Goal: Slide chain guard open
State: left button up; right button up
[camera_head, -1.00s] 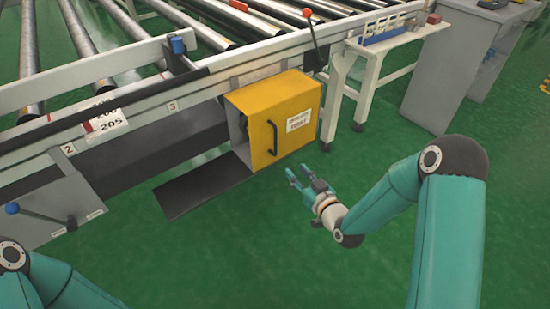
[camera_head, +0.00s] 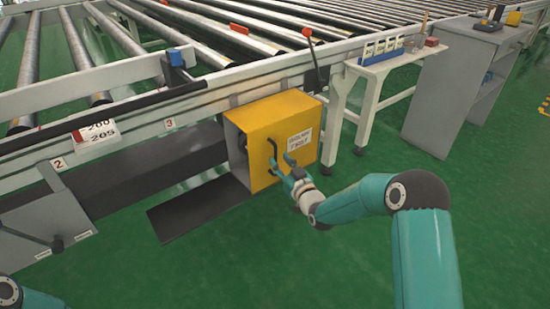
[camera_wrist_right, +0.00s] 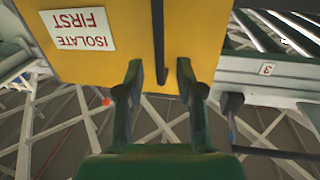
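The yellow chain guard (camera_head: 262,130) is a box under the side rail of the roller conveyor. It carries a white ISOLATE FIRST label (camera_head: 299,142) and a black bar handle (camera_head: 272,150) on its front. My right gripper (camera_head: 283,165) is open just in front of the handle. In the right wrist view the fingers (camera_wrist_right: 160,75) stand apart on either side of the lower end of the handle (camera_wrist_right: 158,40); I cannot tell whether they touch it. The label (camera_wrist_right: 78,28) is upside down there. My left gripper is out of view; only part of that arm shows.
The roller conveyor (camera_head: 130,105) runs above the guard. A dark flat plate (camera_head: 200,208) lies low at the guard's left. A white stand (camera_head: 375,75) and grey cabinet (camera_head: 450,90) are to the right. Green floor in front is clear.

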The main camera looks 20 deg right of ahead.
aim_at(275, 157)
jog(key=shift+w+a+b, duration=0.15)
jog(key=shift+w+a, duration=0.05)
jog(key=shift+w, duration=0.85)
jog(key=shift+w+a+b, duration=0.15)
jog(key=shift+w, duration=0.9)
grip_shut()
jog(key=shift+a, duration=0.15)
jog(key=shift+f, duration=0.1)
